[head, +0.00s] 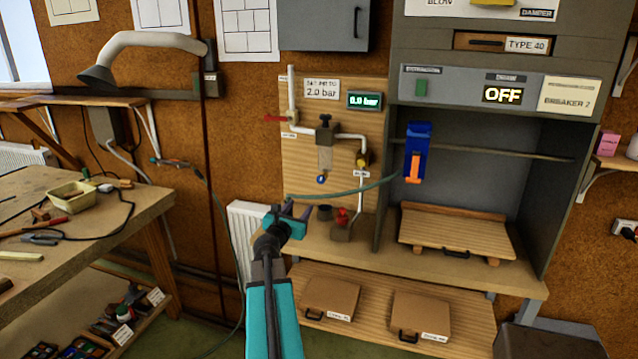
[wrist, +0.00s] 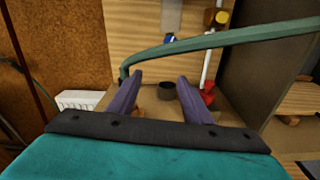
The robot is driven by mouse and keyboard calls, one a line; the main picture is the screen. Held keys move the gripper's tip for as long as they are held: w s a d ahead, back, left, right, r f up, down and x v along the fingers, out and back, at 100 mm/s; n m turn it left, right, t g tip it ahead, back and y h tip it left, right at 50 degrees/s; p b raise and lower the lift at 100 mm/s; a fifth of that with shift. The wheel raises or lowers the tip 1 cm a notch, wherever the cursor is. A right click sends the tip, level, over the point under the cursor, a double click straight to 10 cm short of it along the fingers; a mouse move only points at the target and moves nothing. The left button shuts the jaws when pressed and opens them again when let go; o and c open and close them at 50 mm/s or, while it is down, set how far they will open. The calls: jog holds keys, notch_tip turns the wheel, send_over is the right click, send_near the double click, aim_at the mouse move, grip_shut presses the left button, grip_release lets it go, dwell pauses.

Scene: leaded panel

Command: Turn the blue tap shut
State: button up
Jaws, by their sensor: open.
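A small blue tap (head: 320,179) sits at the bottom of the clear filter bowl (head: 324,158) on the wooden pipe board. In the wrist view the blue tap (wrist: 169,39) shows only as a small patch, partly behind the green hose. I cannot tell whether it is turned open or shut. My gripper (head: 297,207) is in front of the board, lower and a little left of the tap, apart from it. In the wrist view my gripper (wrist: 159,78) has its two purple fingers spread, with nothing between them.
A green hose (head: 345,191) crosses between my gripper and the board. A red lever (head: 275,118), a yellow fitting (head: 362,159), a red knob (head: 343,215) and a dark cup (head: 324,212) are nearby. A blue and orange tool (head: 417,150) hangs at right. A workbench (head: 150,200) stands left.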

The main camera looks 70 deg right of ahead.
aim_at(320, 179)
jog(key=shift+n+h, duration=0.4)
jog(key=shift+n, duration=0.2)
jog(key=r, duration=0.1)
jog(key=s+d+r, duration=0.1)
jog(key=s+r, duration=0.1)
jog(key=shift+s+d+r, duration=0.15)
jog(key=shift+d+r, duration=0.15)
jog(key=shift+d, duration=0.05)
jog(key=shift+w+d+p, duration=0.2)
jog(key=shift+d+p, duration=0.7)
jog(key=shift+d, duration=2.55)
jog(key=shift+w+d+p, duration=0.2)
jog(key=shift+d+p, duration=0.7)
jog(key=shift+d, duration=2.55)
jog(key=c, duration=1)
jog(key=shift+w+a+f, duration=0.1)
jog(key=shift+a+f, duration=0.05)
jog(key=shift+a, duration=0.15)
jog(key=shift+d+r, duration=0.2)
jog(key=shift+r, duration=0.05)
